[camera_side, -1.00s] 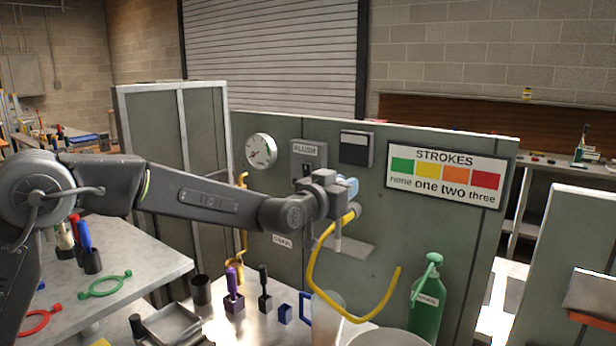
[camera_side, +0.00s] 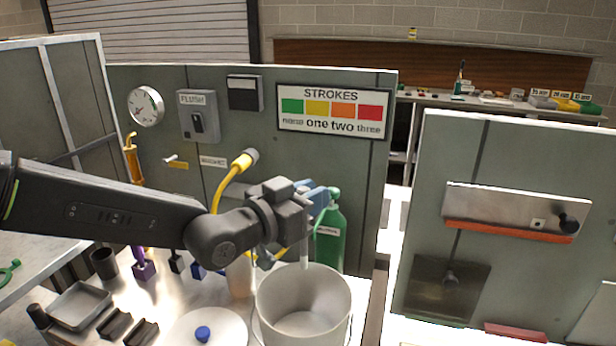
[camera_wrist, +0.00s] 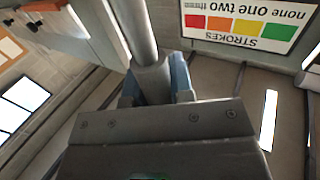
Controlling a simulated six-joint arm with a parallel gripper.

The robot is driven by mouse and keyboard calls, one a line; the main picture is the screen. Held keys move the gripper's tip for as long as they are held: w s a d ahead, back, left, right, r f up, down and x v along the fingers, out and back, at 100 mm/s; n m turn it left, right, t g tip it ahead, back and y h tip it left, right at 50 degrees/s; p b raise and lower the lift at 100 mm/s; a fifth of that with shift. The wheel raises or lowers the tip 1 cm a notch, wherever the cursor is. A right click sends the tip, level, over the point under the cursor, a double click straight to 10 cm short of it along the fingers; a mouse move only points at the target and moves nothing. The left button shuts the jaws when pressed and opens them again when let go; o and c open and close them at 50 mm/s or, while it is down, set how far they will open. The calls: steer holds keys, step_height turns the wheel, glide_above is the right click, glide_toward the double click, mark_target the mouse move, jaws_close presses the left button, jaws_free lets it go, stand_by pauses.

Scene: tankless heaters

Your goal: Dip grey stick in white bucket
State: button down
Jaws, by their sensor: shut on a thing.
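The white bucket (camera_side: 338,308) stands upright on the bench in the lower middle of the side view, open at the top. My gripper (camera_side: 318,198), with blue fingers, is above the bucket's far side. It is shut on the grey stick (camera_side: 304,252), which hangs straight down. The stick's lower end appears at the bucket's far rim; I cannot tell whether it is above the opening or behind it. In the wrist view my gripper (camera_wrist: 155,86) has the grey stick (camera_wrist: 135,35) between its blue fingers. The bucket is not seen there.
A green bottle (camera_side: 329,240) stands just behind the bucket. A yellow hose (camera_side: 226,187) hangs on the panel behind my gripper. A round white lid (camera_side: 220,330) with a blue knob, a metal tray (camera_side: 80,305) and small holders lie left of the bucket.

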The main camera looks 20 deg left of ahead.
step_height(320, 180, down, 19)
steer(key=shift+f, duration=0.15)
stand_by(1.3)
steer(key=shift+s+a, duration=0.1)
stand_by(0.3)
stand_by(0.8)
step_height(320, 180, up, 17)
stand_by(1.2)
stand_by(0.4)
